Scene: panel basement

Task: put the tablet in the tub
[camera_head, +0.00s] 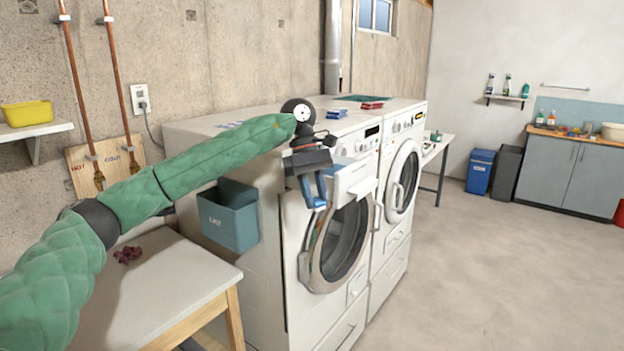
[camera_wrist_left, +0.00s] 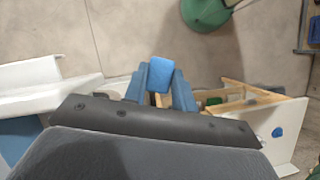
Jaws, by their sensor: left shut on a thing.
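My left gripper (camera_head: 315,201) points down in front of the nearer washing machine, beside its upper front. Its blue fingers are shut on a small blue tablet (camera_wrist_left: 160,75), seen between the fingertips in the left wrist view. In the head view the tablet is too small to make out clearly. A yellow tub (camera_head: 27,113) sits on a wall shelf at the far left, well away from the gripper. A pale tub (camera_head: 614,131) stands on the counter at the far right. I cannot tell which tub is meant. My right gripper is not in view.
The nearer washer (camera_head: 270,250) has a white drawer (camera_head: 356,177) pulled out close beside the gripper. A blue-grey lint bin (camera_head: 229,218) hangs on its side. A white-topped table (camera_head: 165,290) stands at front left. The floor at right is clear.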

